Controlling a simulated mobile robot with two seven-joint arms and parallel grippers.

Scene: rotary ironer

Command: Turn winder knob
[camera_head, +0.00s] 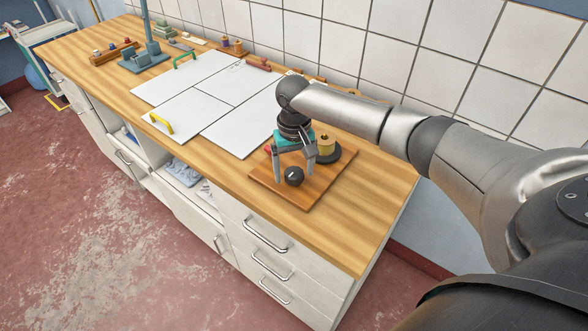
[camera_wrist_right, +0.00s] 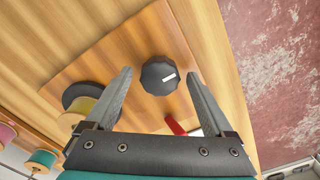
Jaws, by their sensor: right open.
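The black winder knob (camera_head: 293,177) sits on a wooden board (camera_head: 318,186) near the front edge of the bench. In the right wrist view, the knob (camera_wrist_right: 158,77) shows a white mark on its top. My right gripper (camera_head: 294,169) points down over the board, at the knob. In the right wrist view, the open fingers of my right gripper (camera_wrist_right: 160,75) stand on either side of the knob, with gaps; I cannot tell their height against it. A yellow spool (camera_head: 325,146) on a dark disc stands behind the knob. My left gripper is not in view.
A red piece (camera_wrist_right: 176,127) shows near the fingers. A tiled wall (camera_head: 440,60) runs behind the bench. The bench's right end is clear.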

